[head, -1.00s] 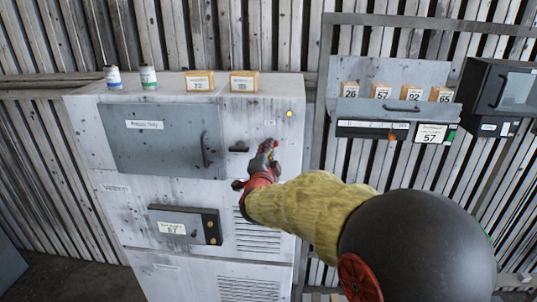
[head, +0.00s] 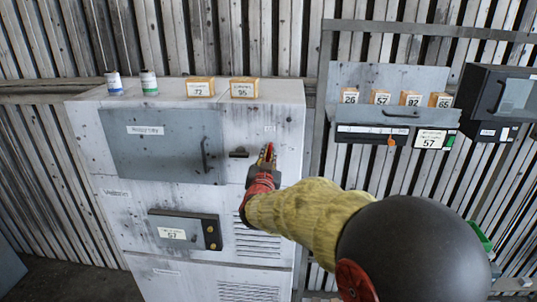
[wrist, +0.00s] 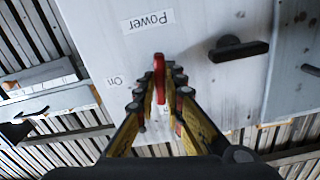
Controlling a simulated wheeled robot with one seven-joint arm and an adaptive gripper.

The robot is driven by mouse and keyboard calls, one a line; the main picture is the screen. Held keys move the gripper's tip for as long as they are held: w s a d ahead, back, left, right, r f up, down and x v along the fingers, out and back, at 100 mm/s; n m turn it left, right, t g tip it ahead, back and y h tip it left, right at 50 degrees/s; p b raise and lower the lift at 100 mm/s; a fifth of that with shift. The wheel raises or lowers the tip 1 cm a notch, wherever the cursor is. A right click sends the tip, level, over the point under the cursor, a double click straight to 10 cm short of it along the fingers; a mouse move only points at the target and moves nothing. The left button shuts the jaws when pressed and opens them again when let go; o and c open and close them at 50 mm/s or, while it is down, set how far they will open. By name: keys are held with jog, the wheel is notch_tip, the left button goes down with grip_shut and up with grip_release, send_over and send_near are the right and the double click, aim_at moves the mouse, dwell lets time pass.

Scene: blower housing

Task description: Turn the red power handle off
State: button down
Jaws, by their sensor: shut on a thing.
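The red power handle (wrist: 159,68) sits on the grey cabinet's face, between the fingertips of my gripper (wrist: 159,88). In the wrist view it stands along the line of the fingers, beside an "On" label (wrist: 117,81) and a "Power" label (wrist: 147,21). In the head view my gripper (head: 268,154) is at the cabinet's upper right front and mostly covers the handle. The fingers are shut on the handle.
A black handle (wrist: 238,48) sticks out close beside the red one. The grey cabinet (head: 285,95) carries two cans and two orange boxes (head: 243,88) on top. A rack with several small boxes (head: 411,98) stands at the right.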

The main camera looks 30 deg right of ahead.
jog(key=shift+n+p, duration=0.3)
jog(key=shift+n, duration=0.8)
jog(key=c, duration=1.9)
grip_release()
jog(key=v, duration=1.2)
jog(key=shift+w+f, duration=0.1)
